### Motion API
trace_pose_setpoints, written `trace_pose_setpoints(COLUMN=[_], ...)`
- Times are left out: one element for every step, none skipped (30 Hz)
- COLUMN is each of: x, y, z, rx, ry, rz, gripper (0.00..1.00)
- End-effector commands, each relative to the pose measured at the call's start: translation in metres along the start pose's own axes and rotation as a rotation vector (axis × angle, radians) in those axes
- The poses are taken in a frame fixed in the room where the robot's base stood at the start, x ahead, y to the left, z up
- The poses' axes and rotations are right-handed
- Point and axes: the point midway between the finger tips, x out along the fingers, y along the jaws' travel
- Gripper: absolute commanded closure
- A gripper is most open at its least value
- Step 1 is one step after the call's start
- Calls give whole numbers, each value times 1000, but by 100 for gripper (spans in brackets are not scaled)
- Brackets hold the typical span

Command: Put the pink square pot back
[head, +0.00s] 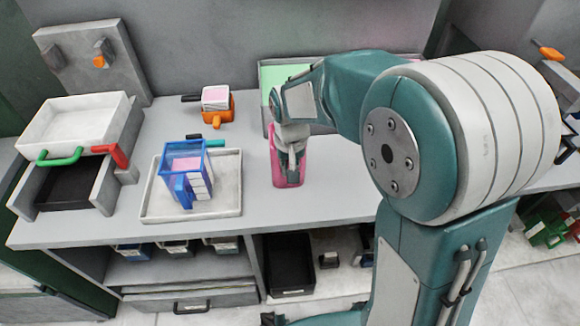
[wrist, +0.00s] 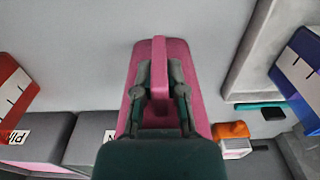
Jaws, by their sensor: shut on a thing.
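The pink pot (head: 275,170) is at the middle of the grey counter, under my gripper (head: 291,150). In the wrist view, the pink pot (wrist: 205,105) shows a raised pink bar-like handle (wrist: 159,65) on top. My gripper's two dark fingers (wrist: 160,92) are shut on this handle, one on each side. The pot looks upright; I cannot tell whether its base touches the counter. My gripper's body hides part of the pot.
Left of the pot, a white tray (head: 150,207) holds a blue frame (head: 165,166) with pink foam. An orange piece (head: 222,112) stands behind it. A white bin (head: 75,122) is at far left. A green-based tray (head: 272,72) lies behind my arm. The front counter is bare.

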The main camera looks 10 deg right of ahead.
Motion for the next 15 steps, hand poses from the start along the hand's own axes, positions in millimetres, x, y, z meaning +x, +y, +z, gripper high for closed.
trace_pose_setpoints(x=[0,0,1,1,1,1,1,1,1,1,1,1,1,1,1], y=[0,0,0,0,0,0,0,0,0,0,0,0,0,0,0], z=[0,0,0,0,0,0,0,0,0,0,0,0,0,0,0], rx=[0,0,0,0,0,0,0,0,0,0,0,0,0,0,0], ry=[1,1,0,0,0,0,0,0,0,0,0,0,0,0,0], rz=[0,0,0,0,0,0,0,0,0,0,0,0,0,0,0], gripper=[100,100,100,79,66,49,49,49,49,49,49,49,49,49,49])
